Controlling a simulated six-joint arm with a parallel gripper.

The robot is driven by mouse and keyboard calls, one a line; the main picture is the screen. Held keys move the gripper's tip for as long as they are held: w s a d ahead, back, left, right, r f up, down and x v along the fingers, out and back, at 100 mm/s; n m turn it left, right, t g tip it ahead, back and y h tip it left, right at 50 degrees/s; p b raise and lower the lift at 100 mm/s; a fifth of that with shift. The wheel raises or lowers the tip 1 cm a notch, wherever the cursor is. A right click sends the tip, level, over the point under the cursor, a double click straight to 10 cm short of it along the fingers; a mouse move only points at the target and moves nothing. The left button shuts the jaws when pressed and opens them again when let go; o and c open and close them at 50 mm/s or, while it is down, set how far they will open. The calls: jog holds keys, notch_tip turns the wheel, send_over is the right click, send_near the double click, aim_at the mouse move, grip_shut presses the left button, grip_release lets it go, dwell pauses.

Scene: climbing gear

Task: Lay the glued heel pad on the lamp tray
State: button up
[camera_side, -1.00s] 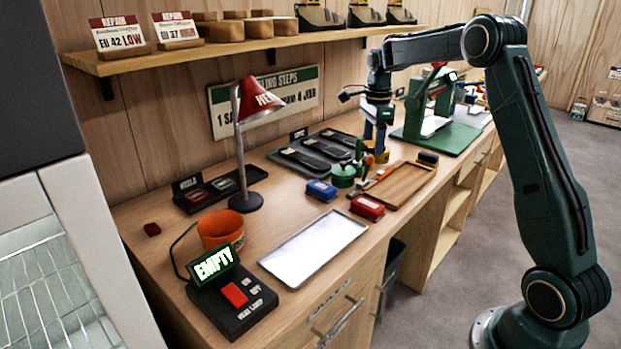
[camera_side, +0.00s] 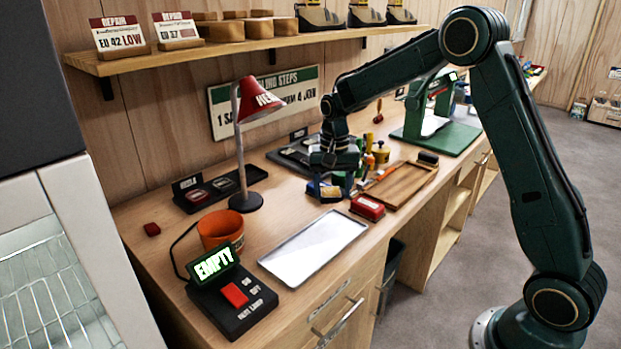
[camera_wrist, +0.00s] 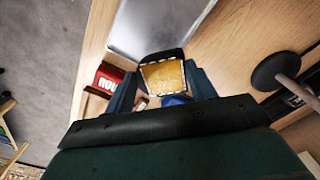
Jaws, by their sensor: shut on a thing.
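The heel pad (camera_wrist: 165,78), dark-edged with a glossy amber face and a pale dashed border, sits between the fingers of my gripper (camera_wrist: 162,88) in the wrist view. My gripper is shut on it. In the side view my gripper (camera_side: 330,188) hangs over the bench, behind the far right end of the lamp tray. The pad is mostly hidden by the fingers there. The lamp tray (camera_side: 315,248) is a flat, bare silver tray lying on the bench. It also shows at the top of the wrist view (camera_wrist: 160,25), beyond the pad.
A red block (camera_side: 367,207) and a wooden tray (camera_side: 402,184) lie right of my gripper. A red-shaded lamp (camera_side: 258,105) stands to the left. An orange pot (camera_side: 220,230) and a control box reading EMPTY (camera_side: 232,295) are left of the lamp tray.

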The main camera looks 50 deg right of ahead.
jog(key=a+f+n, duration=0.1)
jog(key=a+n, duration=0.1)
jog(key=s+a+f+n, duration=0.1)
jog(key=a+n, duration=0.1)
jog(key=n, duration=0.1)
jog(key=s+a+f+n, duration=0.1)
jog(key=a+n, duration=0.1)
jog(key=a, duration=0.1)
jog(key=shift+s+a+f+n, duration=0.1)
jog(key=shift+s+n, duration=0.1)
jog(key=shift+n, duration=0.1)
jog(key=shift+s+a+f+n, duration=0.35)
jog(key=shift+a+n, duration=0.25)
jog(key=shift+n, duration=0.2)
